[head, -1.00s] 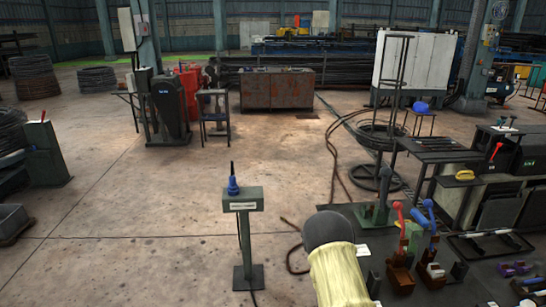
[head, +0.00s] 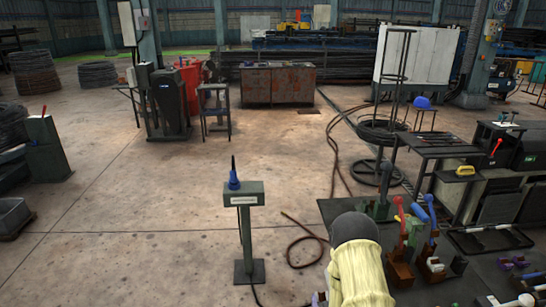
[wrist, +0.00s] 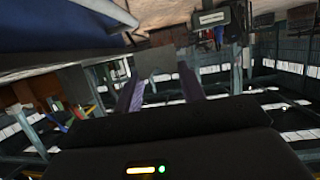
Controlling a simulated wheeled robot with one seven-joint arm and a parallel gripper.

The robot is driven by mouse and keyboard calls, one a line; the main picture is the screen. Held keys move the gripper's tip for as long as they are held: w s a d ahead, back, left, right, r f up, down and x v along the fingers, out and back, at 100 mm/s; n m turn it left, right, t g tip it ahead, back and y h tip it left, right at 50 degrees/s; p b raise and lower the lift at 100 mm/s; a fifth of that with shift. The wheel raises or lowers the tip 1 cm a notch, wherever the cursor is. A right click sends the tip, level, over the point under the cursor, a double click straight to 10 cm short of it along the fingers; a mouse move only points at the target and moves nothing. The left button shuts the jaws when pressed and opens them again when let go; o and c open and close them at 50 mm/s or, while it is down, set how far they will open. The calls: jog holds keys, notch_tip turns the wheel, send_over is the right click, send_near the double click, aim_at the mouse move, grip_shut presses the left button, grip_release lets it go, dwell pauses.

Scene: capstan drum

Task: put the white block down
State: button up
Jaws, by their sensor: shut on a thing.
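In the wrist view, my gripper (wrist: 160,74) has two purple fingers, shut on a flat-faced block (wrist: 155,58). The white block appears grey in the shade there and juts out beyond the fingertips. Its underside and any contact with a surface cannot be made out. In the head view, my pale yellow arm with its dark rounded cap rises at the bottom, right of centre, in front of the dark bench (head: 335,208). The fingers and the block are not clear in that view.
A green post with a blue-topped control box (head: 243,195) stands left of my arm. Red (head: 400,213) and blue (head: 430,208) levers stand on the bench to its right. A dark hose (head: 305,240) lies on the floor between.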

jog(key=s+f, duration=0.5)
jog(key=f, duration=0.5)
jog(key=shift+s+f, duration=0.3)
